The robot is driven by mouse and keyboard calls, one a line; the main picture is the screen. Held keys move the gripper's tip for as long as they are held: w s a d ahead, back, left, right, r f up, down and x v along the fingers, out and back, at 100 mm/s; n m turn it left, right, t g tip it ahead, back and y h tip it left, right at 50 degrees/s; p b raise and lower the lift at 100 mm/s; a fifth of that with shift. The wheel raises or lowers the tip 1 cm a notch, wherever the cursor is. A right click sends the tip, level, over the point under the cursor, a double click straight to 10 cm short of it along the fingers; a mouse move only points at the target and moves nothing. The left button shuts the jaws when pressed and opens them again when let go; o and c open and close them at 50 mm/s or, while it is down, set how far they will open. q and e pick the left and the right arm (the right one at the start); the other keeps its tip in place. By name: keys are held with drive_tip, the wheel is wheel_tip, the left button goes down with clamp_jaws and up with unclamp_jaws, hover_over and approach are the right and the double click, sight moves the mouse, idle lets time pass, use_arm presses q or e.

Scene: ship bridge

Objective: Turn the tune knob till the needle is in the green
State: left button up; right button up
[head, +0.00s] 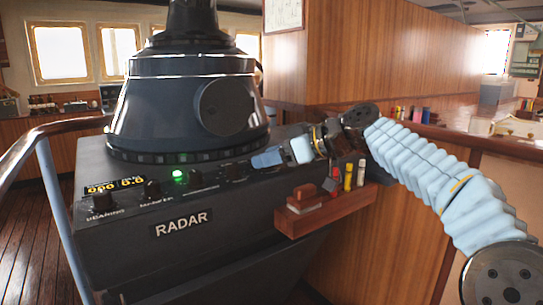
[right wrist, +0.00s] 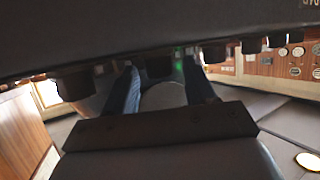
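The black radar console (head: 215,206) has a sloping panel with a row of dark knobs, including a knob (head: 152,188) left of a lit green lamp (head: 179,176) and one (head: 233,171) right of it. I cannot read a tune label, and no needle or green band is visible. My right gripper (head: 268,158), with blue fingers, is at the panel's right end. In the right wrist view its fingers (right wrist: 160,72) are apart, with a dark knob (right wrist: 158,66) between their tips and a gap on each side. My left gripper is out of view.
A wooden shelf (head: 325,213) with small boxes and coloured markers sticks out below my right gripper. A large dark radar housing (head: 188,100) rises behind the panel. A handrail (head: 52,128) runs at left, and a wooden partition (head: 375,60) stands at right.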

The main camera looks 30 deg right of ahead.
clamp_jaws()
drive_tip(key=shift+f+m+t+h+b, duration=0.25)
drive_tip(key=shift+m+h+b, duration=0.25)
drive_tip(key=shift+b, duration=0.5)
drive_tip(key=shift+s+a+m+t+h+b, duration=0.1)
drive_tip(key=shift+m+t+h+b, duration=0.25)
drive_tip(key=shift+m+h+b, duration=0.4)
drive_tip(key=shift+a+r+m+t+h+b, duration=0.15)
drive_tip(key=shift+m+t+h+b, duration=0.15)
drive_tip(key=shift+m+h+b, duration=0.6)
drive_tip(key=shift+a+r+m+h+b, duration=0.1)
drive_tip(key=shift+m+h+b, duration=0.1)
drive_tip(key=shift+m+h, duration=0.7)
drive_tip(key=shift+a+m+h+b, duration=0.15)
drive_tip(key=shift+m+h, duration=0.4)
drive_tip(key=shift+h, duration=0.5)
drive_tip(key=shift+o, duration=0.5)
unclamp_jaws()
